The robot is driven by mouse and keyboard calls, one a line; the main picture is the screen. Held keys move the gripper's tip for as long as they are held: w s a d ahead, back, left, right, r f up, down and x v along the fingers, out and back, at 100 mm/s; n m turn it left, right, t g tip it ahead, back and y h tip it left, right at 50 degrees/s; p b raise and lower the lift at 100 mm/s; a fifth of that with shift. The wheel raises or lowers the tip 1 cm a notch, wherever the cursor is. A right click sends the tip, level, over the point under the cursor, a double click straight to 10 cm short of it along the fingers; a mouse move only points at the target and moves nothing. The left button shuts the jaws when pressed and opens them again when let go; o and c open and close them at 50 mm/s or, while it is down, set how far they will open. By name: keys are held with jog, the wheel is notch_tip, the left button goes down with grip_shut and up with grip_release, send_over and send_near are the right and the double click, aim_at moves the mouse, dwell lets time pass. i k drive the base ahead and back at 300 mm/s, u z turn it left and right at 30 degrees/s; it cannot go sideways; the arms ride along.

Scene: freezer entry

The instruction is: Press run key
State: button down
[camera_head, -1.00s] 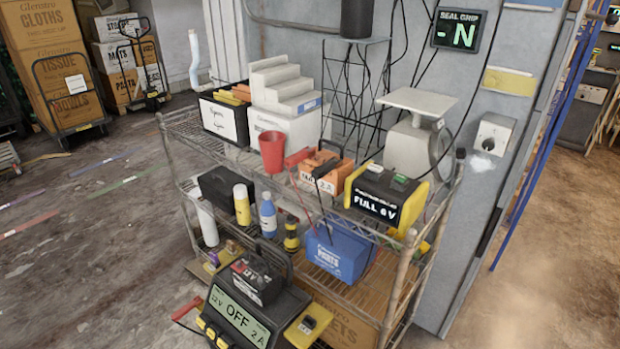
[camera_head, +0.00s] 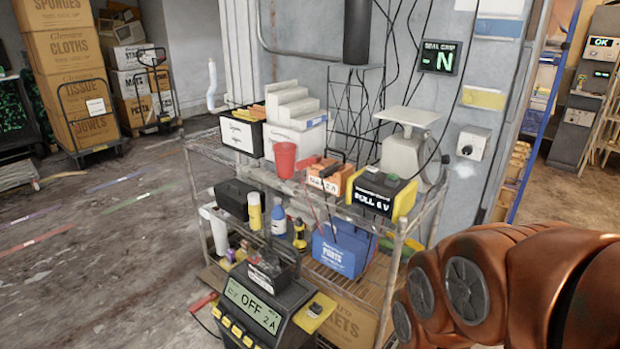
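A dark charger unit (camera_head: 262,306) stands low in front of the shelf rack. Its lit display (camera_head: 252,305) reads "OFF" and "2A", with a smaller mark at the left. Several yellow keys (camera_head: 237,331) run along its front below the display; no key label is legible, so I cannot tell which is the run key. A yellow plate with a small black part (camera_head: 316,309) sits at its right side. A dark battery-like block (camera_head: 270,270) stands on or just behind its top. My copper arm is at the lower right, apart from the charger. My gripper is out of view.
The wire shelf rack (camera_head: 408,232) holds a red cup (camera_head: 284,160), a scale (camera_head: 405,150), a yellow-black "FULL 6V" unit (camera_head: 380,193) and a blue parts bin (camera_head: 345,249). Boxes (camera_head: 68,75) stand at the back left.

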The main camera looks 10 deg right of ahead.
aim_at(390, 176)
jog(key=u, duration=0.65)
jog(key=i, duration=1)
jog(key=u, duration=0.05)
